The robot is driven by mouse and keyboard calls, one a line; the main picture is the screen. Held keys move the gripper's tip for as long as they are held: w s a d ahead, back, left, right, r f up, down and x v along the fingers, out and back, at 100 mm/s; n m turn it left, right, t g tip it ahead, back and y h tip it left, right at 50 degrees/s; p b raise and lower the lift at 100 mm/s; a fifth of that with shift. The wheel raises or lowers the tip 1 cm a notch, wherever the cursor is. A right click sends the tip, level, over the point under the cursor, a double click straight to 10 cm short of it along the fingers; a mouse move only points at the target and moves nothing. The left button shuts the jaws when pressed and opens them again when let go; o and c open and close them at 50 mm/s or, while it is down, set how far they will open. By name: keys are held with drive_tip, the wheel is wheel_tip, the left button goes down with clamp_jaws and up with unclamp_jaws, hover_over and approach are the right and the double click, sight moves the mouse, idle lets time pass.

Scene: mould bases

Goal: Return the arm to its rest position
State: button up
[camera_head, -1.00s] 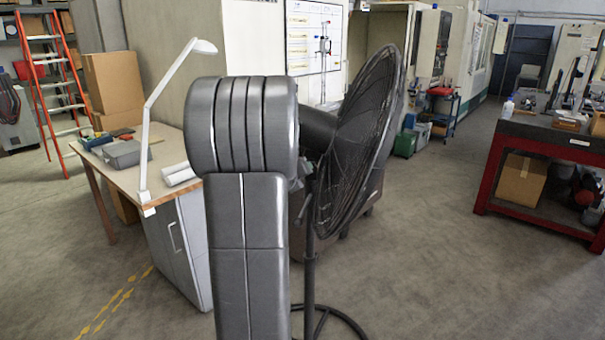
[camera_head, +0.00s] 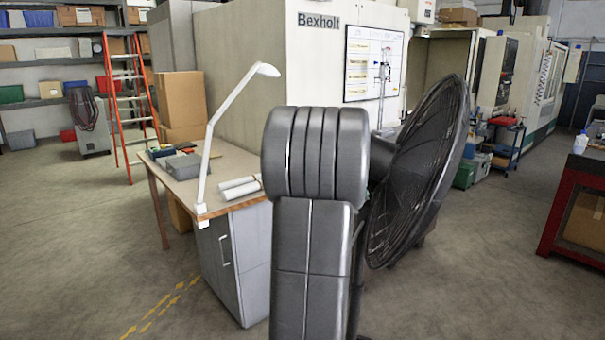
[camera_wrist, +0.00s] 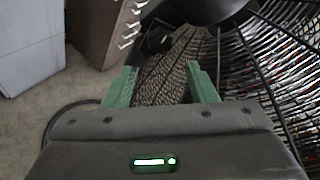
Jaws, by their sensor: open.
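The gripper itself is hidden in the head view.
A workbench (camera_head: 235,165) with a white lamp (camera_head: 208,140) and grey cabinet stands left of my arm. A red ladder (camera_head: 130,100) and cardboard boxes (camera_head: 182,100) are behind. A red-framed table (camera_head: 557,205) is at the right. Floor at the left front is clear.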

drive_tip(key=p+x, duration=0.2)
drive_tip(key=x, duration=0.8)
drive_tip(key=shift+w+d, duration=0.15)
drive_tip(key=shift+w, duration=0.15)
drive_tip(key=shift+s, duration=0.15)
drive_tip(key=b+v, duration=0.2)
drive_tip(key=v, duration=1.1)
drive_tip(key=w+d+f+n+t+h+b, duration=0.2)
drive_tip(key=w+d+f+n+b, duration=0.1)
drive_tip(key=w+n+b, duration=0.2)
drive_tip(key=w+d+f+n+t+h+b, duration=0.1)
drive_tip(key=w+d+f+n+h+b, duration=0.1)
drive_tip(key=w+n+b, duration=0.4)
drive_tip(key=shift+d+f+n+t+h, duration=0.4)
drive_tip(key=shift+f+n+h, duration=0.1)
drive_tip(key=shift+n, duration=1.5)
drive_tip(key=shift+a+r, duration=0.1)
drive_tip(key=shift+r, duration=0.05)
